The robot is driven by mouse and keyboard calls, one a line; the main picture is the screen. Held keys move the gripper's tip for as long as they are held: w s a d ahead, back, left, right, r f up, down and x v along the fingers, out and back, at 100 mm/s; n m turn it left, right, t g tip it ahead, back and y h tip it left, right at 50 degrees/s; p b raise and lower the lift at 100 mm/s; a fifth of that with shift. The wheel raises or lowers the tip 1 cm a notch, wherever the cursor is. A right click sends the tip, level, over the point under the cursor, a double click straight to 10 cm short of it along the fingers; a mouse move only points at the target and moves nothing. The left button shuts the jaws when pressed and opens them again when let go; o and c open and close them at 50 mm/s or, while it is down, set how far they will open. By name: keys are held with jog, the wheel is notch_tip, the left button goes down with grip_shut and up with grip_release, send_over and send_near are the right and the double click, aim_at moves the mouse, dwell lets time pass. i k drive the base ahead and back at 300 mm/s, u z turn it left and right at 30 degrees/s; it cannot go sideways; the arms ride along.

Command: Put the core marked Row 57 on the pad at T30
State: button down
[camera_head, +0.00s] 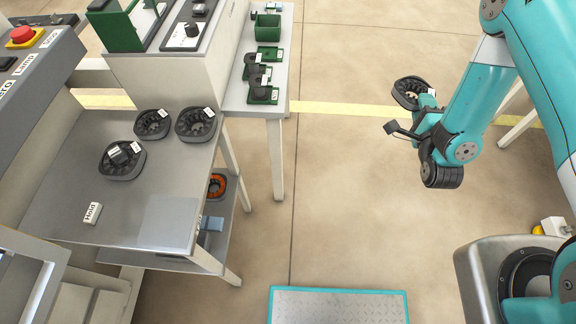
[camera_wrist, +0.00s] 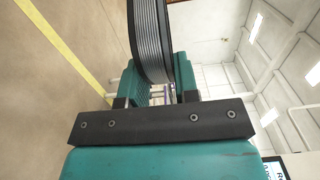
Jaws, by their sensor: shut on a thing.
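My gripper (camera_head: 427,107) is at the upper right of the head view, shut on a dark grey ring-shaped core (camera_head: 408,92). The core has a white label, too small to read here. In the wrist view the held core (camera_wrist: 163,42) stands between my jaws (camera_wrist: 155,95) with its ribbed side showing. Three similar dark cores with white labels lie on the grey table: one at the front (camera_head: 122,160), one behind it (camera_head: 152,124), one at the right edge (camera_head: 196,124). Their labels are not readable. No T30 marking is readable in either view.
The table (camera_head: 75,195) carries a white "Hold" tag (camera_head: 92,213) and a lighter square patch (camera_head: 168,222). A side bench (camera_head: 240,98) behind holds green-based parts and a green bin (camera_head: 267,27). Open floor (camera_head: 335,190) separates gripper and table.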

aim_at(167, 218)
jog(key=z, duration=1.65)
jog(key=i, duration=1.05)
jog(key=u, duration=3)
